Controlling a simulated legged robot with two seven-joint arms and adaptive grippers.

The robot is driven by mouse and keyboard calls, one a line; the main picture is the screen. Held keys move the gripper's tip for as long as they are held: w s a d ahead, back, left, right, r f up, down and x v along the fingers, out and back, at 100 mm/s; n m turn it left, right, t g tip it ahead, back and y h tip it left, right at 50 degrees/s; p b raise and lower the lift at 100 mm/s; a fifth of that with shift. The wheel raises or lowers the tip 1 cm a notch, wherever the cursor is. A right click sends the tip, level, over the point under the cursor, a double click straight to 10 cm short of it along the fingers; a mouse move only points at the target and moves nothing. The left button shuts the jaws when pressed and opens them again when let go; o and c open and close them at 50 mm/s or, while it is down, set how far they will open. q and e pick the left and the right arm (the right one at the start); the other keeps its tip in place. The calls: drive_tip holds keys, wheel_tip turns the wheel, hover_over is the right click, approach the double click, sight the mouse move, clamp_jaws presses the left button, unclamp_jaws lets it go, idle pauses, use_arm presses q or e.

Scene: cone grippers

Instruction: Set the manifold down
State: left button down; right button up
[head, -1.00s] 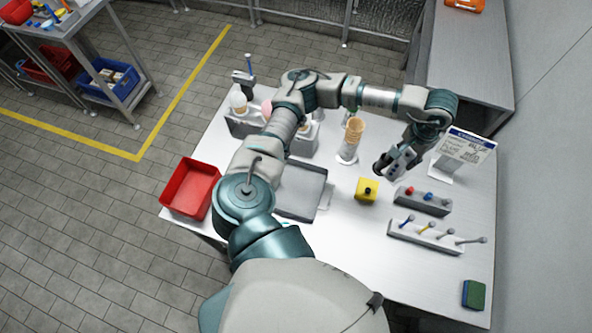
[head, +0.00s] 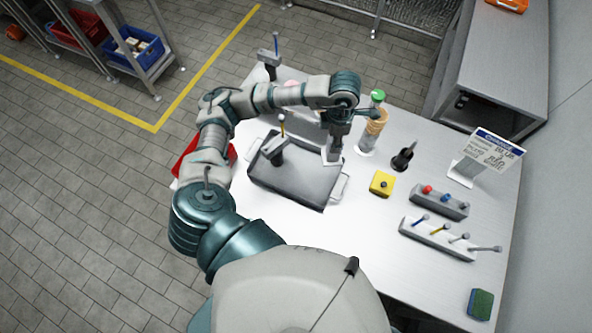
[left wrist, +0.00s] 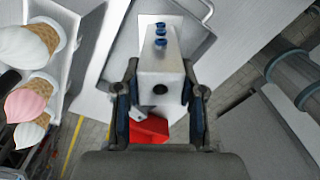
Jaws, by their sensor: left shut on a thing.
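The manifold (left wrist: 160,68) is a pale grey block with blue fittings in a row on top and a dark round hole in its near end. In the left wrist view my left gripper (left wrist: 160,100) has one finger on each side of it, shut on it. In the head view my left gripper (head: 336,148) points down by the right rear corner of the dark grey tray (head: 318,190). Only a pale bit of the manifold shows under it there. I cannot tell whether it touches the tray or table. My right gripper is in neither view.
A red bin (head: 228,158) is partly hidden behind my arm.

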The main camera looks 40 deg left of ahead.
use_arm(q)
drive_tip(key=n, duration=0.3)
drive_tip(key=s+f+n, duration=0.1)
drive_tip(key=n, duration=0.2)
drive_tip(key=s+a+f+n+b, duration=0.1)
drive_tip(key=n, duration=0.2)
drive_tip(key=shift+n, duration=0.4)
drive_tip(key=n, duration=0.3)
drive_tip(key=shift+s+f, duration=0.15)
drive_tip(key=shift+s, duration=0.2)
wheel_tip(320, 180, down, 11)
drive_tip(key=s+n+b, duration=0.1)
drive_tip(key=n, duration=0.7)
drive_tip(key=shift+s+a, duration=0.25)
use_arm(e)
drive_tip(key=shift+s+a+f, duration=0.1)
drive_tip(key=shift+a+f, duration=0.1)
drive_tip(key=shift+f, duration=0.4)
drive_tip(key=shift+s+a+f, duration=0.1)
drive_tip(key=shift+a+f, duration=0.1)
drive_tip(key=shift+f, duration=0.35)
use_arm(q)
drive_tip(key=c, duration=0.7)
unclamp_jaws()
drive_tip(key=shift+a, duration=0.1)
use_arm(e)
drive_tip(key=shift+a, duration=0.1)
